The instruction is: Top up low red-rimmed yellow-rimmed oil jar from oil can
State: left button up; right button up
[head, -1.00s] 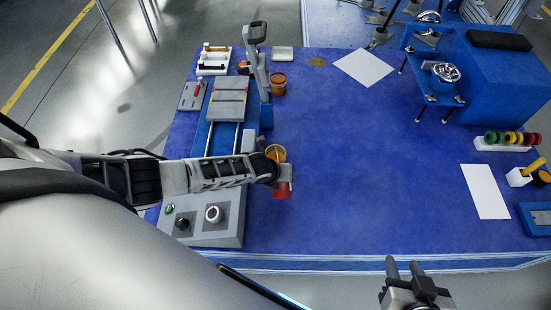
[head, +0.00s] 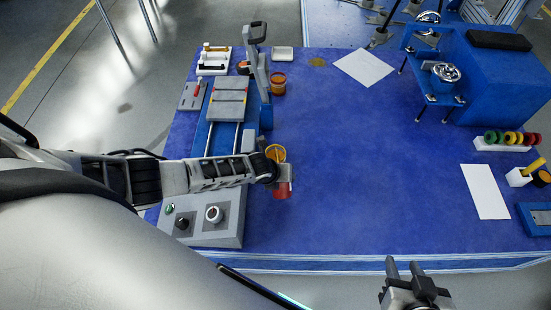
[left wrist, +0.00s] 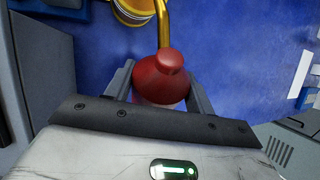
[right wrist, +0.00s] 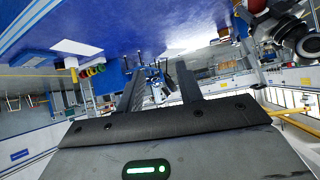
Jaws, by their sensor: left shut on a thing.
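The red oil can (left wrist: 160,76) is between the fingers of my left gripper (left wrist: 160,88), which is shut on it; it also shows in the head view (head: 282,190). Its brass spout (left wrist: 162,22) reaches up to the yellow-rimmed jar (left wrist: 132,12), at the top of the left wrist view. In the head view, the yellow-rimmed jar (head: 275,153) stands just beyond the can. I cannot tell whether the spout tip is over its mouth, nor its oil level. An orange-brown jar (head: 278,84) stands farther back. My right gripper (head: 405,268) is open and empty near the table's front edge.
A grey test rig (head: 228,95) with a control box (head: 222,232) lines the left side of the blue table (head: 370,170). White sheets (head: 485,191), coloured rings (head: 510,138) and a blue stand (head: 500,75) are at the right. The middle of the table is clear.

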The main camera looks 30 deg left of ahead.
pick_arm(q)
jog(key=shift+f+t+y, duration=0.3)
jog(key=shift+f+t, duration=0.2)
jog(key=shift+f+b, duration=0.35)
jog(key=shift+b, duration=0.3)
jog(key=shift+f+t+y+b, duration=0.4)
jog(key=shift+f+t+b, duration=0.15)
jog(key=shift+t+b, duration=0.25)
jog(key=shift+w+f+m+b, duration=0.1)
jog(key=shift+f+m+b, duration=0.3)
jog(key=shift+b, duration=0.55)
jog(key=f+t+y+b, duration=0.1)
jog(key=b, duration=0.2)
jog(key=shift+w+a, duration=0.1)
jog(key=shift+a, duration=0.05)
jog(key=shift+r+t, duration=0.15)
jog(key=shift+t, duration=0.25)
jog(key=shift+w+r, duration=0.1)
jog(key=shift+r, duration=0.2)
pick_arm(e)
jog(key=f, duration=0.1)
jog(key=a+f, duration=0.1)
jog(key=shift+w+a+f+m+t+y, duration=0.1)
jog(key=shift+w+f+m+t+y, duration=0.15)
jog(key=shift+f+m+t+y, duration=0.15)
